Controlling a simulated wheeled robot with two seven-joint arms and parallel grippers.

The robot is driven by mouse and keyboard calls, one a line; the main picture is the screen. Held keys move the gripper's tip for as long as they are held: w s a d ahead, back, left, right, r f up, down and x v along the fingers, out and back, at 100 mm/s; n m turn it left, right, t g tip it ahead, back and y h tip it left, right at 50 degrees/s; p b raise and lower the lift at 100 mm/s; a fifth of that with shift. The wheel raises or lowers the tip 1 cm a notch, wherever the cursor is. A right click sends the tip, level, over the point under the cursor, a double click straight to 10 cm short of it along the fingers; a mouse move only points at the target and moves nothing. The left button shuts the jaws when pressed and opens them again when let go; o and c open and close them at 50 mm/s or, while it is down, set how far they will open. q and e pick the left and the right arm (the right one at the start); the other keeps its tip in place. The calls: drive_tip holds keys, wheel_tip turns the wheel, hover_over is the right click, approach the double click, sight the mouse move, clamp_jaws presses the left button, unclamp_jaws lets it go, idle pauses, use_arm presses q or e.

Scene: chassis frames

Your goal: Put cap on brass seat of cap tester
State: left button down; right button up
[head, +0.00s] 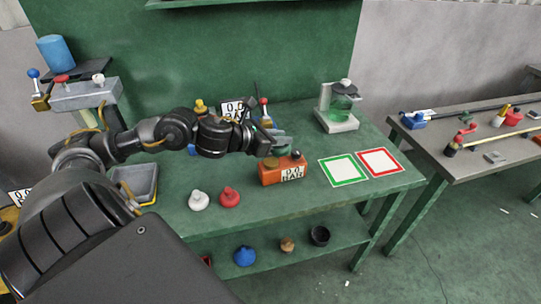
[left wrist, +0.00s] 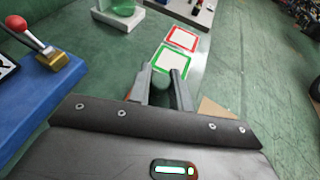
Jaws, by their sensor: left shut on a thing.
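An orange cap tester (head: 284,174) with a "0.0 BAR" display stands on the green bench. A brass-coloured round seat (head: 270,162) is at the left of its top, and a dark knob sits at the right. My left gripper (head: 276,146) is just above the tester. In the left wrist view, the fingers (left wrist: 164,88) are shut on a dark green cap (left wrist: 162,80), mostly hidden between them. The cap's gap to the seat cannot be judged. A white cap (head: 199,200) and a red cap (head: 230,197) stand on the bench to the left. My right gripper is not in view.
A green-framed mat (head: 343,170) and a red-framed mat (head: 380,162) lie right of the tester. A grey stand with a green vessel (head: 338,107) is behind. A blue device with a red-knobbed lever (left wrist: 35,85) is left in the wrist view. A grey tray (head: 137,184) is left.

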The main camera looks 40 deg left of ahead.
sight(270, 161)
use_arm(q)
drive_tip(key=a+f, duration=0.3)
drive_tip(key=shift+w+f, duration=0.15)
drive_tip(key=shift+f, duration=0.1)
drive_tip(key=shift+a+f, duration=0.2)
drive_tip(key=shift+f, duration=0.2)
wheel_tip(270, 161, down, 3)
drive_tip(key=shift+r+p, duration=0.2)
drive_tip(key=shift+p, duration=0.5)
drive_tip(key=shift+f+b, duration=0.65)
drive_tip(key=shift+b, duration=0.25)
drive_tip(key=c, duration=1.3)
unclamp_jaws()
